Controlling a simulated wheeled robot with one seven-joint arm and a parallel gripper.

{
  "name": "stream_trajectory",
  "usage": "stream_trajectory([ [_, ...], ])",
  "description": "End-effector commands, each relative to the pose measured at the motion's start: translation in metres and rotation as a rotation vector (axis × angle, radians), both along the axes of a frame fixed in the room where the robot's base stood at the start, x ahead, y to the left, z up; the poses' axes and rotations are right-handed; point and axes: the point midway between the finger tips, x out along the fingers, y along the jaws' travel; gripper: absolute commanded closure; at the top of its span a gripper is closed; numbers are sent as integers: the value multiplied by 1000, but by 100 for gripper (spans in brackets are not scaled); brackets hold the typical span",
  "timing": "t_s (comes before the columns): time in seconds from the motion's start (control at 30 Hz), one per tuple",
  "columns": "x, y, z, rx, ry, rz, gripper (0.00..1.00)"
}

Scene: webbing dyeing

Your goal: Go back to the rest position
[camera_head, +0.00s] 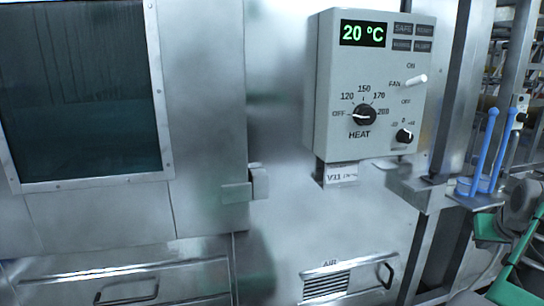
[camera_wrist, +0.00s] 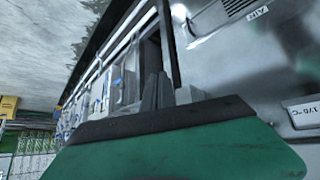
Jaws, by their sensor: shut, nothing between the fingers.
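My gripper (camera_wrist: 157,92) shows in the wrist view as two grey fingers close together beyond the dark edge of my green hand. It is shut and holds nothing. In the head view, part of my green arm is at the lower right, beside the steel machine, and the fingers cannot be made out there. The control box (camera_head: 368,82) on the machine shows 20 °C in green. The pointer of its heat knob (camera_head: 365,115) is towards OFF. The white fan lever (camera_head: 416,81) sticks out to the right. My gripper is apart from the box.
A dark window (camera_head: 80,90) is at the left of the machine. A vent (camera_head: 327,284) and handles are low on its front. Blue upright tools (camera_head: 487,150) stand in a holder at the right, near my arm. The wrist view shows the machine front (camera_wrist: 215,60) close by.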

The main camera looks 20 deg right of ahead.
Motion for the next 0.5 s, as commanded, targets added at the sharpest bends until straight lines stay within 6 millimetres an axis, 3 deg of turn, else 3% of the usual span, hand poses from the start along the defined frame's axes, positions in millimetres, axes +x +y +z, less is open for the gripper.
stream_trajectory([
  [0.03, -6, 28, -34, 113, 27, -78, 100],
  [0.1, -15, 72, -77, 243, 84, -168, 100],
  [0.17, -21, 116, -107, 322, 145, -210, 100],
  [0.3, -34, 228, -158, 401, 318, -148, 100],
  [0.4, -38, 309, -174, 375, 406, 15, 100],
  [0.5, -25, 375, -163, 314, 421, 237, 100],
])
